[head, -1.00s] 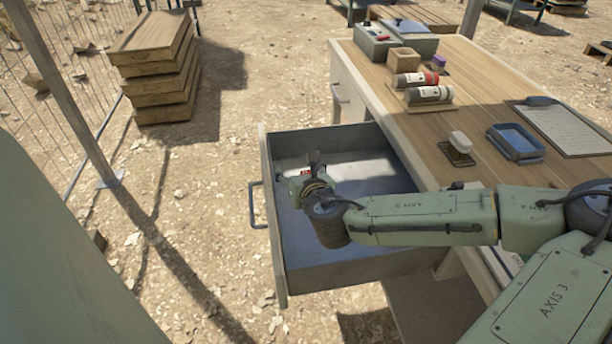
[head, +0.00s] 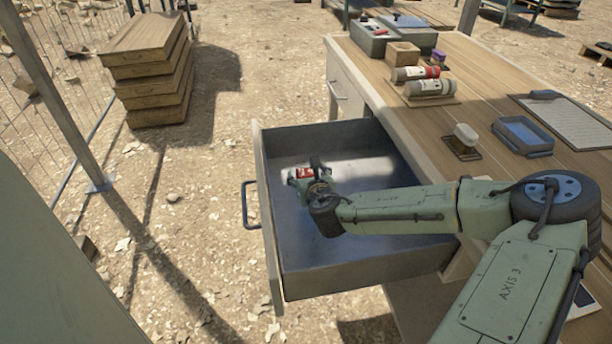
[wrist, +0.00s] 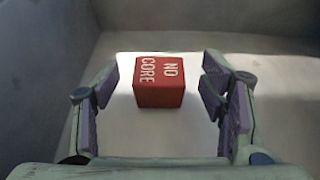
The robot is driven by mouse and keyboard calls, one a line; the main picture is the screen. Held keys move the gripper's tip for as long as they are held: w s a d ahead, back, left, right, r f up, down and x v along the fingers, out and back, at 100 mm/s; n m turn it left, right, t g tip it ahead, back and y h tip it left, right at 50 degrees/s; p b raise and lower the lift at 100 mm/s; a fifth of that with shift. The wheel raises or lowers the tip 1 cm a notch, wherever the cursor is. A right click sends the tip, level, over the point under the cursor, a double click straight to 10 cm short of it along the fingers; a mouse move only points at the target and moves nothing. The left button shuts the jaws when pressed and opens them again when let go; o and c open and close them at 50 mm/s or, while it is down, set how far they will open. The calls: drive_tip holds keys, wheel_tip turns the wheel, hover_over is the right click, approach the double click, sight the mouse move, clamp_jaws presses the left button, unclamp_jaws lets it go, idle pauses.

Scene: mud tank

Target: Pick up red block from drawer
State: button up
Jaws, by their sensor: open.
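The red block (wrist: 159,81) lies on the floor of the open drawer, with white lettering reading "NO CORE" on its faces. In the wrist view it sits between and just ahead of my open fingers, apart from both. In the head view a small part of the red block (head: 304,172) shows beside my gripper (head: 306,178), which reaches down into the drawer (head: 355,271). In the wrist view my gripper (wrist: 160,105) is open and empty. The drawer's grey inner walls show behind the block.
The drawer's front panel with its handle (head: 249,206) stands at the left, and its walls surround my gripper. The wooden table (head: 480,85) above carries cylinders (head: 430,88), a blue tray (head: 522,135) and a clipboard (head: 568,125).

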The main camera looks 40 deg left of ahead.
drive_tip(key=shift+x, duration=1.45)
drive_tip(key=shift+c, duration=0.4)
drive_tip(key=c, duration=1.2)
drive_tip(key=shift+o, duration=0.2)
drive_tip(key=shift+r, duration=0.15)
